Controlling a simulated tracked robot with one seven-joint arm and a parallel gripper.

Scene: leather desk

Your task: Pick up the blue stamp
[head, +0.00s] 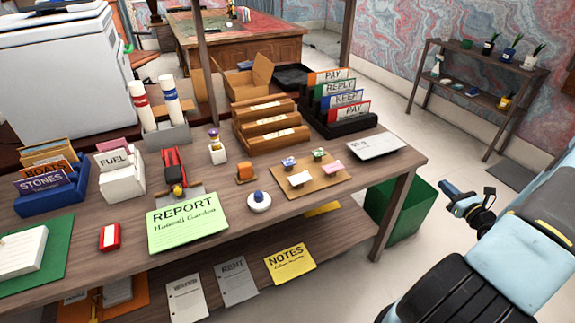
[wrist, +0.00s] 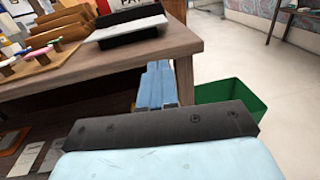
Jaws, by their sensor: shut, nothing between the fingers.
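A small stamp with a blue top (head: 289,163) stands on a tan board (head: 308,187) on the desk in the head view, beside a green-topped stamp (head: 319,154) and a pink-topped one. A round white piece with a blue knob (head: 259,201) stands on the desk just left of the board; I cannot tell whether it is also a stamp. My gripper (head: 453,196) is off to the right of the desk, over the floor, well apart from the stamps. In the wrist view its blue fingers (wrist: 158,82) are together and empty, beside the desk's right edge.
The wooden desk (head: 400,165) ends at a corner and leg near my gripper. A green bin (head: 405,208) stands on the floor by that leg. A white-topped pad (head: 376,146), dark file rack (head: 347,126) and wooden tray (head: 270,130) stand behind the board.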

